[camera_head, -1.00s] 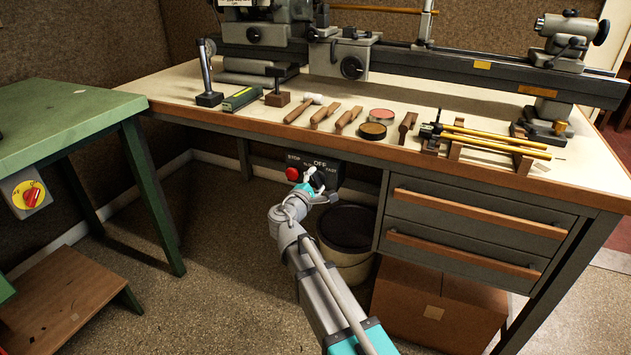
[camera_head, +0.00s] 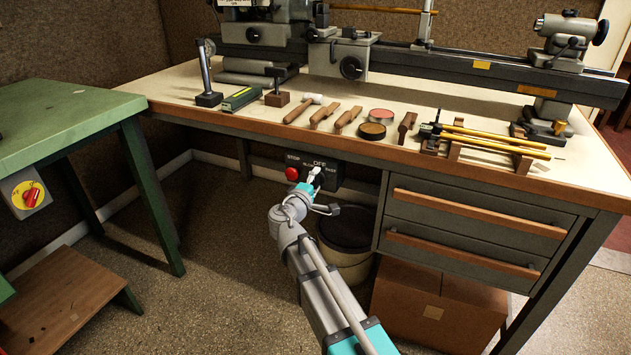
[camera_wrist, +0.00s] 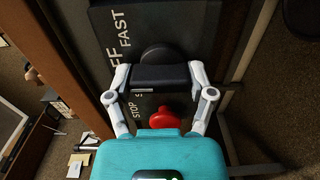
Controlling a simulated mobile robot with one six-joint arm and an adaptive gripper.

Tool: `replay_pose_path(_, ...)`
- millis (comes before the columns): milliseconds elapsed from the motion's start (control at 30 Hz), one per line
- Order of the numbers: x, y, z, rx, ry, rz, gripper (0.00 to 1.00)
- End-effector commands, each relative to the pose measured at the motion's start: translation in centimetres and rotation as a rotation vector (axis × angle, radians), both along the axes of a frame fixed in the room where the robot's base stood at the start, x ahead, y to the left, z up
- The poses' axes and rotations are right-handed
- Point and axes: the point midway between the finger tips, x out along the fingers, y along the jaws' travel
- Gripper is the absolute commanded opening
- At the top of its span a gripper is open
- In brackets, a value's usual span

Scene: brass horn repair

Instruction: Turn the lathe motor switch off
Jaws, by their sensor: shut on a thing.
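The motor switch panel (camera_head: 327,172) is a dark box under the bench top, marked STOP, OFF, SLOW and FAST. In the wrist view its switch handle (camera_wrist: 160,77) is a black bar in front of a round black base. My gripper (camera_head: 315,174) is at the panel, and its fingers (camera_wrist: 161,76) are closed on both ends of the bar.
The lathe (camera_head: 430,66) and several hand tools stand on the bench (camera_head: 240,120). Drawers (camera_head: 475,236) are right of the panel. A bucket (camera_head: 345,240) and a cardboard box (camera_head: 437,305) are below. A green table (camera_head: 75,115) with another red switch (camera_head: 32,196) is at left.

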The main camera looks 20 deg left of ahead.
Motion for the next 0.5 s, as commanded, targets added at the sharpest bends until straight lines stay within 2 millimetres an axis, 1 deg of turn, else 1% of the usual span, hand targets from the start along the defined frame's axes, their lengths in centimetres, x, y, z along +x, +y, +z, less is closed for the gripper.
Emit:
replay_pose_path(133, 0.06, -0.02, 0.0, -0.001, 0.0, -0.001, 0.22)
replay_pose_path(167, 0.05, -0.02, 0.0, -0.001, 0.0, -0.001, 0.74)
replay_pose_path(300, 0.04, -0.01, 0.0, -0.002, 0.0, -0.001, 1.0)
replay_pose_path(500, 0.02, 0.0, 0.0, -0.002, 0.0, 0.0, 1.0)
